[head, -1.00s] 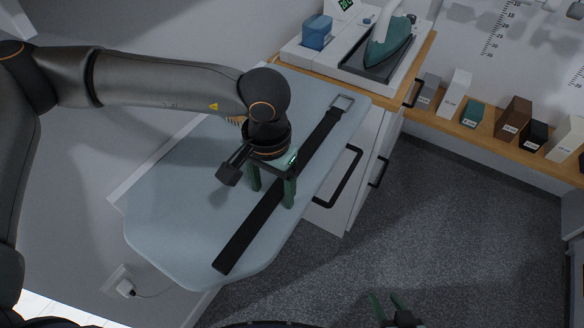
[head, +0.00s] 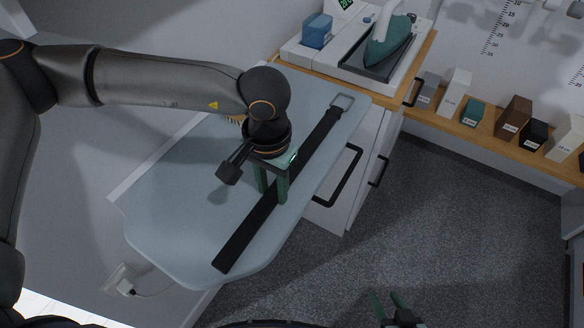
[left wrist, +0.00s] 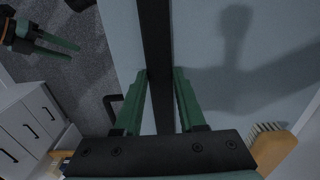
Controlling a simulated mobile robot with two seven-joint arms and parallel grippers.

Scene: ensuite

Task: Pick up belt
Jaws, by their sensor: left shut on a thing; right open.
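A long black belt (head: 245,232) with a silver buckle (head: 343,102) lies flat and diagonal along the light blue ironing board (head: 180,215). My left gripper (head: 273,196) points down at the belt's middle, with its green fingers on either side of the strap. In the left wrist view the left gripper (left wrist: 162,75) is closed on the belt (left wrist: 155,35), which runs between its fingertips. My right gripper (head: 388,303) is open and empty over the floor at the bottom; it also shows in the left wrist view (left wrist: 48,38).
A teal iron (head: 388,45) and a blue box (head: 317,32) stand on the counter behind the board. Several small boxes line a wooden shelf (head: 470,135) at right. A brush (left wrist: 275,145) lies beside the left gripper. The grey floor (head: 440,220) is clear.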

